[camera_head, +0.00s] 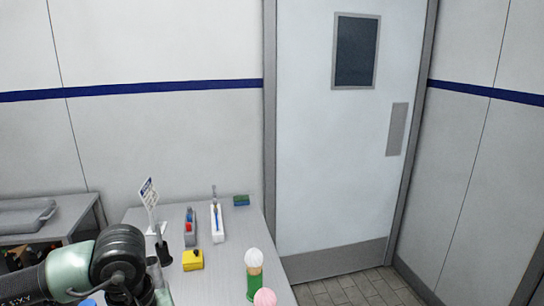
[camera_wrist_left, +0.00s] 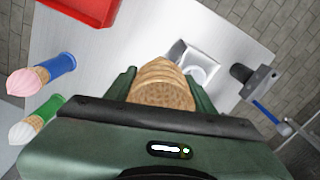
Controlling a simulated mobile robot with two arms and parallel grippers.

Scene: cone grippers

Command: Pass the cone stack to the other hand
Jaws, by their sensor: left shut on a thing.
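The cone stack (camera_wrist_left: 163,85) is a nested set of tan waffle cones in the left wrist view. My left gripper (camera_wrist_left: 160,78) is shut on it, with one green finger on each side. The stack is held above the grey table top (camera_wrist_left: 100,60); its far end is hidden from me. In the head view my left arm comes in at the lower left, and the cone stack does not show there. My right gripper is in neither view.
A white ice cream on a green holder (camera_head: 254,272) and a pink one (camera_head: 265,297) stand at the table's front right. A yellow block (camera_head: 192,260), a sign (camera_head: 149,194) and narrow trays stand further back. The left wrist view shows a red tray (camera_wrist_left: 98,9) and a metal container (camera_wrist_left: 196,66).

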